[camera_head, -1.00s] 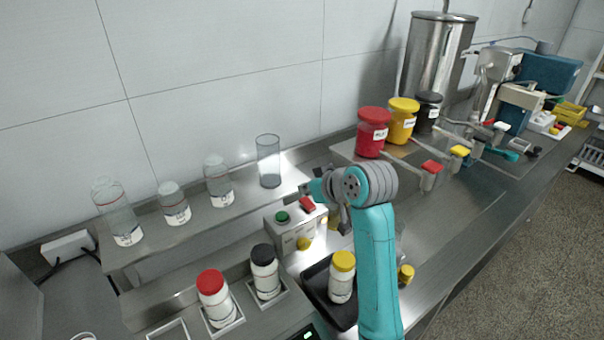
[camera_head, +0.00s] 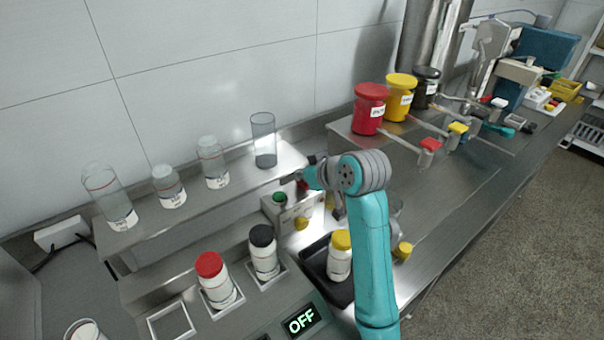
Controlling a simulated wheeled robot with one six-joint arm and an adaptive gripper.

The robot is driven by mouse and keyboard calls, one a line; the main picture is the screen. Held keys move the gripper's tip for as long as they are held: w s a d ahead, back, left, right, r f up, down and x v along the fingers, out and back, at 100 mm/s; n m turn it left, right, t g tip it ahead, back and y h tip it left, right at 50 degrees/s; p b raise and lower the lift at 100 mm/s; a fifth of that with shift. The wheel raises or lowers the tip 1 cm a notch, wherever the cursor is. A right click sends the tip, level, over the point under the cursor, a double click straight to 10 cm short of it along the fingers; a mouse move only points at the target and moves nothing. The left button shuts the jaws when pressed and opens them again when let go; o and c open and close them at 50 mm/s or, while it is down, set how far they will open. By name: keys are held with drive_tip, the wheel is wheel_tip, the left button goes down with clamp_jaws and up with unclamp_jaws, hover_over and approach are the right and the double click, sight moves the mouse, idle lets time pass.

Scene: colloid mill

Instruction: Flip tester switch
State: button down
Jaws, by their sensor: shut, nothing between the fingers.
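A grey control box (camera_head: 285,220) stands on the bench in front of the raised steel shelf. It has a green button (camera_head: 279,197) on top and a yellow knob (camera_head: 301,223) on its front. A red switch (camera_head: 303,186) on its top right is mostly covered by my gripper and wrist. My gripper (camera_head: 290,181) is shut and empty, over the top of the box; whether it touches the switch cannot be told. A display (camera_head: 302,320) at the bottom reads OFF in green.
Red-capped (camera_head: 213,282) and black-capped (camera_head: 264,254) bottles stand in square holders. Clear glassware (camera_head: 263,142) lines the shelf. Lidded jars (camera_head: 370,110) and machinery stand further right.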

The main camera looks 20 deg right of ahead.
drive_tip(key=shift+s, duration=0.2)
drive_tip(key=shift+s+d+f, duration=0.1)
drive_tip(key=shift+s+d, duration=0.15)
drive_tip(key=shift+s, duration=0.4)
drive_tip(key=shift+f, duration=0.1)
